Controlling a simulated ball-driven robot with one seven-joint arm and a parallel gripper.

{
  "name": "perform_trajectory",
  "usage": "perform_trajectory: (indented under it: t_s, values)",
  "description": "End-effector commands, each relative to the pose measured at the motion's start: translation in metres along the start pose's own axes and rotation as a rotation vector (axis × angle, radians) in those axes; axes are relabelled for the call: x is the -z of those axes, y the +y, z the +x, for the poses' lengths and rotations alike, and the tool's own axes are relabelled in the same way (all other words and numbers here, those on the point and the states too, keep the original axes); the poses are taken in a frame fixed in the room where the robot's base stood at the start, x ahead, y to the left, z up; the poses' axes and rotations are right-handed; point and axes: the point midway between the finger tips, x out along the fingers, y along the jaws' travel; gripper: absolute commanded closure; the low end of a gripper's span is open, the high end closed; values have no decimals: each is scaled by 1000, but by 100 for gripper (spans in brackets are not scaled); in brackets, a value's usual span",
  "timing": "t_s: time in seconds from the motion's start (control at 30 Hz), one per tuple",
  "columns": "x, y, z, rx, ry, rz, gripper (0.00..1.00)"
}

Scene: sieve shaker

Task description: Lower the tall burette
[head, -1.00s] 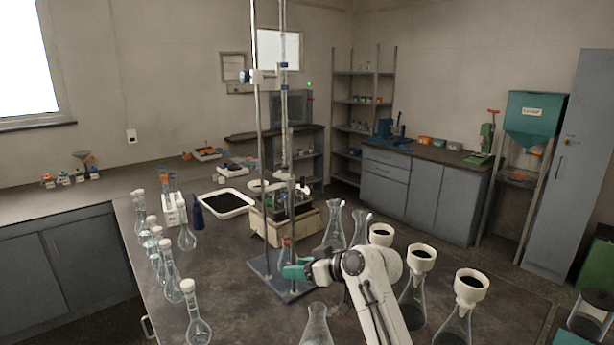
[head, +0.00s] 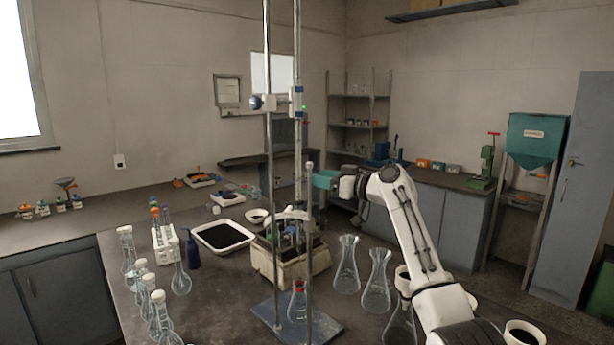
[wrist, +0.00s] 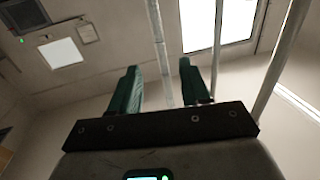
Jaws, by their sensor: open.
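The tall burette (head: 298,60) is a slim upright glass tube held in a clamp (head: 282,101) with a blue knob. The clamp sits on a tall metal stand rod (head: 267,200). The stand's blue-grey base plate (head: 325,322) is on the bench, and a small flask with a red band (head: 298,303) stands on it. My gripper (head: 322,180) is well below the clamp, just right of the rods. In the wrist view its green fingers (wrist: 160,82) are apart and empty. A glassy tube, apparently the burette (wrist: 161,50), shows beyond the gap between them.
A shorter upright rod (head: 309,250) stands in front of the burette. A beige machine (head: 285,265) is behind the base. Conical flasks (head: 347,268) stand to the right, stoppered flasks (head: 128,250) to the left. A white tray (head: 248,240) lies behind left.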

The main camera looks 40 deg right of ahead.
Motion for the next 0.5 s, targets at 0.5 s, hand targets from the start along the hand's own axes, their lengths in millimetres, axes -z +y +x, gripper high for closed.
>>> perform_trajectory:
  t_s: [0.5]
  values:
    - [-2,-1,66,1,-1,0,53]
